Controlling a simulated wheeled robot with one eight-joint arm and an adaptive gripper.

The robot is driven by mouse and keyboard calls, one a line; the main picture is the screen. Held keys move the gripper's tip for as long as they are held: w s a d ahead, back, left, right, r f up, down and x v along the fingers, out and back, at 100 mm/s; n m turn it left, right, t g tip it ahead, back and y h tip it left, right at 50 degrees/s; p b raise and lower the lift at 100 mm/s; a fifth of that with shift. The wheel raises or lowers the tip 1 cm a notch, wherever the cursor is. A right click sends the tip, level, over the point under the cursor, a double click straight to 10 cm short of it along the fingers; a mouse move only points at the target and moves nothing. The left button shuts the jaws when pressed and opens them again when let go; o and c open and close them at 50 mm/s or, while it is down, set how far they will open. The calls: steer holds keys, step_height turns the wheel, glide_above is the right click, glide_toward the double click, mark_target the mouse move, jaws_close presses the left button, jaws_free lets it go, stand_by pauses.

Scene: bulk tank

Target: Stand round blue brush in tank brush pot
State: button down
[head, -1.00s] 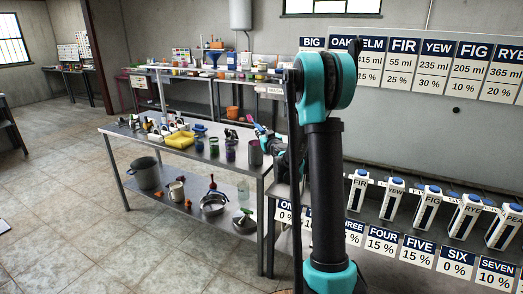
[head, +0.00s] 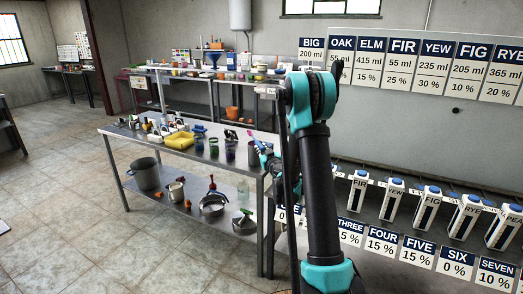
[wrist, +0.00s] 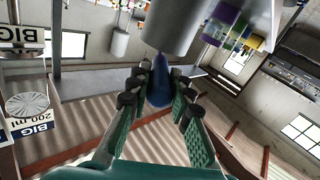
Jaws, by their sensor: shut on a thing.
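My gripper (wrist: 158,90) is shut on a blue brush (wrist: 159,82), whose blue part shows between the fingers in the wrist view. In the head view my gripper (head: 268,158) is at the right end of the steel table, mostly behind my arm, with a blue and pink piece showing beside it. A plain grey metal pot (head: 252,157) stands at that table end, close to the gripper. It also looms large at the top of the wrist view (wrist: 180,22), just beyond the brush. I cannot tell whether the brush touches it. No pot label is readable.
The table's lower shelf (head: 165,195) holds pots and pans. White units (head: 428,207) line the right wall.

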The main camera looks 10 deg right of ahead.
steer(key=shift+f, duration=0.3)
steer(key=c, duration=1.4)
jaws_free()
steer(key=shift+o, duration=0.2)
steer(key=shift+r, duration=0.15)
